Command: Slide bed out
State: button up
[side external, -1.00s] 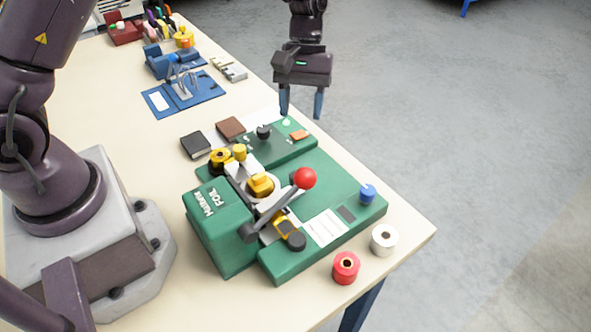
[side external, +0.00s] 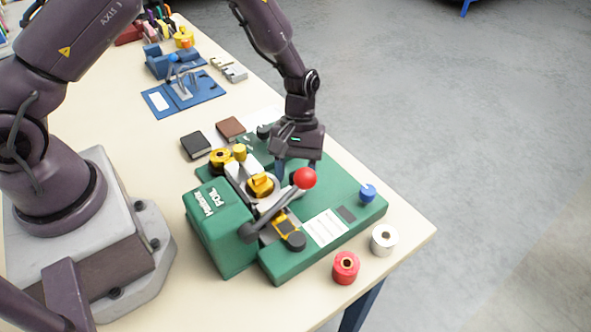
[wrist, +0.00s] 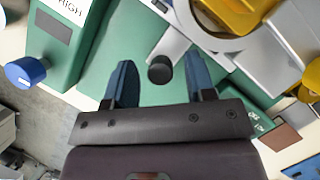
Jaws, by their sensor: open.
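The green foil press (side external: 222,232) stands near the table's front corner; it also shows in the wrist view (wrist: 125,35). Its grey metal bed (wrist: 268,52) carries yellow parts and fills the upper right of the wrist view. A short black knob (wrist: 160,69) at the edge of the grey metalwork sits between my fingertips, with room on both sides. My gripper (side external: 296,168) is open, with its fingers low over the press behind the red-ball lever (side external: 305,178). It also shows in the wrist view (wrist: 160,75). The lever and gripper partly hide the bed in the side view.
A blue knob (side external: 368,193) stands at the press's right corner. Red (side external: 346,268) and white (side external: 384,240) foil rolls stand in front. Black (side external: 195,145) and brown (side external: 230,128) pads lie behind. A blue fixture (side external: 185,95) is farther back.

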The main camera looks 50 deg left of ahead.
grip_shut()
jog(key=w, duration=1)
jog(key=shift+w, duration=0.35)
grip_release()
jog(key=shift+r, duration=0.15)
jog(key=v, duration=1.2)
jog(key=shift+a+r, duration=0.15)
jog(key=shift+r, duration=0.2)
